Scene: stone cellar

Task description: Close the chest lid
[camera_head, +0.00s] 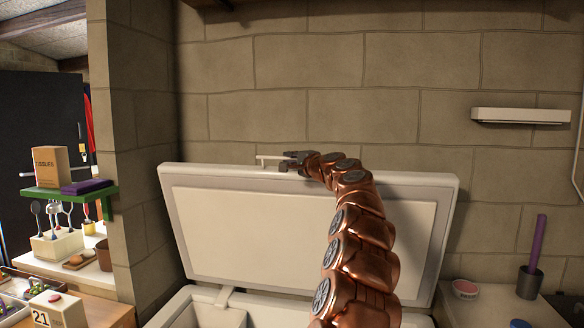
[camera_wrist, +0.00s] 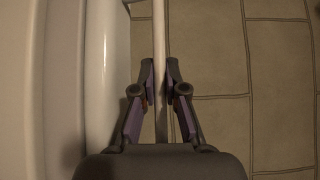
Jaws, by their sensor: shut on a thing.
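The white chest lid (camera_head: 250,235) stands raised, nearly upright, against the stone wall. Its pale inner panel faces me. A thin white handle (camera_head: 268,158) sticks up at the lid's top edge. My gripper (camera_head: 290,163) is at that handle, and my copper arm covers the right part of the lid. In the wrist view, my gripper's two fingers (camera_wrist: 160,85) are closed on the white handle bar (camera_wrist: 160,40), with the lid edge (camera_wrist: 108,70) just left of them. Below, the open chest body (camera_head: 185,308) shows only its rim and part of its inside.
A counter at right holds a purple stick in a dark cup (camera_head: 530,282) and a small round dish (camera_head: 465,289). A white wall shelf (camera_head: 520,116) hangs above. At left are a green shelf (camera_head: 68,192) and a utensil holder (camera_head: 56,245). A stone pillar stands left of the lid.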

